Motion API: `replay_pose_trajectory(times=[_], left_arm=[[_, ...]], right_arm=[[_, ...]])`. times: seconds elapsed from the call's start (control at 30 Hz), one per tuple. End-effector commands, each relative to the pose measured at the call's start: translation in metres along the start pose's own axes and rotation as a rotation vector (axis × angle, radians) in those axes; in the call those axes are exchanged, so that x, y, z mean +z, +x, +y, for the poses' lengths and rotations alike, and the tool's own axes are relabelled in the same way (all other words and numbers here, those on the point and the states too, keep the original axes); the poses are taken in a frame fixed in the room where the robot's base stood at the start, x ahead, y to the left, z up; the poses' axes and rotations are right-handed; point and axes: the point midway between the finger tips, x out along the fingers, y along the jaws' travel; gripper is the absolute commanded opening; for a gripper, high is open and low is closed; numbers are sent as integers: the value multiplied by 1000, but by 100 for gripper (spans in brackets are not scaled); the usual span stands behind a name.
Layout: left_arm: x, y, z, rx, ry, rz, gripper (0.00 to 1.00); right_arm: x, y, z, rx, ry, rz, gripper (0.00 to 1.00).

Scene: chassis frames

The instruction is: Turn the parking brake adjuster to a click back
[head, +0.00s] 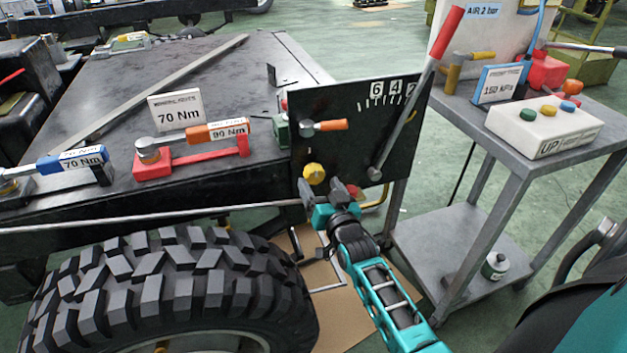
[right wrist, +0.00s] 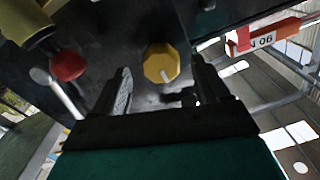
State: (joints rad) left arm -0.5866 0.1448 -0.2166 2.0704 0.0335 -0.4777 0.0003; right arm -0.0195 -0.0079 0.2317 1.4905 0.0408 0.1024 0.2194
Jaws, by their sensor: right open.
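A yellow knob (head: 314,173), which looks like the adjuster, sits low on the left of a dark upright panel (head: 340,98). In the right wrist view the knob (right wrist: 160,63) is faceted and has a pale pointer mark. My right gripper (head: 322,190) is open just below the knob in the head view. In the right wrist view the knob shows between its fingers (right wrist: 161,86), with no clear contact. A long lever (head: 408,107) with a red grip leans up to the right on the panel, beside a scale numbered 6, 4, 2. My left gripper is out of view.
An orange-handled tool (head: 325,126) is on the panel above the knob. A red knob (right wrist: 68,66) lies close by. A big tyre (head: 170,285) stands at lower left, with a long rod (head: 150,217) above it. A grey trolley (head: 455,245) stands right.

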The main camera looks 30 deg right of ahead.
Motion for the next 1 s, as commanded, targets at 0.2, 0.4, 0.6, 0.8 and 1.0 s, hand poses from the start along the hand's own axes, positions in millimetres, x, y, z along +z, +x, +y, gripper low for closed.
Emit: replay_pose_trajectory(times=[0.2,0.4,0.6,0.8,1.0], left_arm=[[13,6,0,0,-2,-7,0],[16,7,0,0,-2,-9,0],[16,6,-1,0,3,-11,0],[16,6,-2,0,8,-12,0],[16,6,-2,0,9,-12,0]], right_arm=[[2,33,1,0,-1,0,75],[1,44,0,0,-1,-1,75],[0,45,0,0,-1,-1,75],[0,45,0,0,-1,-1,62],[0,45,0,0,-1,-1,43]])
